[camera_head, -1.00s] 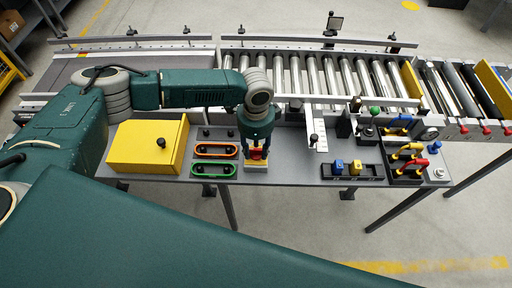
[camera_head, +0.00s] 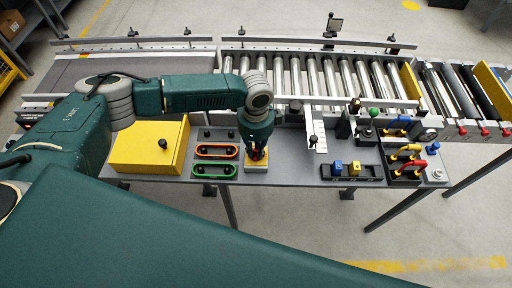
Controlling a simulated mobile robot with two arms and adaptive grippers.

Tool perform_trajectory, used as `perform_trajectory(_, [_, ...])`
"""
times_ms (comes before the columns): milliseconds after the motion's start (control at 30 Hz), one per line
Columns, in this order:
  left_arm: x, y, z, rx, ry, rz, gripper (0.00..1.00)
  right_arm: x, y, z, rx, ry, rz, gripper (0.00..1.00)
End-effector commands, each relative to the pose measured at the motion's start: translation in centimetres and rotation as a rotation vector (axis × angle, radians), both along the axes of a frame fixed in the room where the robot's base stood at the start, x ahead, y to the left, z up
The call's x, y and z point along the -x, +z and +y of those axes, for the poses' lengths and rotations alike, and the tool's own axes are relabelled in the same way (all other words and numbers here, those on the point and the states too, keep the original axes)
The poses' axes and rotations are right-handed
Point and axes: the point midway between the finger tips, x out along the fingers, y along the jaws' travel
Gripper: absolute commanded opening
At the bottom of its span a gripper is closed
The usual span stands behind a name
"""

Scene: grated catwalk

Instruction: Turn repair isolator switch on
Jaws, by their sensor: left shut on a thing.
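The repair isolator switch (camera_head: 257,168) is a small unit with a yellow and pale base, on the grey panel right of the orange and green ringed parts. My left gripper (camera_head: 257,155) points down onto it and is shut on its red handle. Only a little red shows between the fingers; the gripper hides most of the handle, so its exact angle cannot be read. My right gripper is not in view.
A yellow box (camera_head: 140,150) with a black knob stands left of the switch. Orange (camera_head: 216,151) and green (camera_head: 213,171) ringed parts lie between them. Colored padlocks (camera_head: 409,151) and a blue-and-yellow block rail (camera_head: 352,172) are at right. A roller conveyor (camera_head: 320,82) runs behind.

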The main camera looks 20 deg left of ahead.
Motion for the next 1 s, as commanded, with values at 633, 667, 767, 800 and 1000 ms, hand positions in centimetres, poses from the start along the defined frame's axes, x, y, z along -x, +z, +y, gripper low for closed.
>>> perform_trajectory(633, [-0.1, 0.1, 0.2, 0.004, -0.608, 0.0, 0.0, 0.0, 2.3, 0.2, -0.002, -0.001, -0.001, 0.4])
perform_trajectory(667, [-0.1, 0.1, 0.2, 0.004, -0.637, 0.0, 0.0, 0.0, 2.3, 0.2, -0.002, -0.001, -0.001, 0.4])
perform_trajectory(767, [-0.2, 0.1, 0.2, 0.003, -0.732, -0.002, 0.0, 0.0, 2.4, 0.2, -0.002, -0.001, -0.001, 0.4])
perform_trajectory(800, [-0.2, 0.1, 0.2, 0.003, -0.769, -0.002, 0.0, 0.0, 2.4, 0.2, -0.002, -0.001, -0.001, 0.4])
perform_trajectory(1000, [-0.2, 0.1, 0.3, 0.003, -0.958, -0.002, 0.0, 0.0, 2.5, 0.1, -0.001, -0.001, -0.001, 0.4])
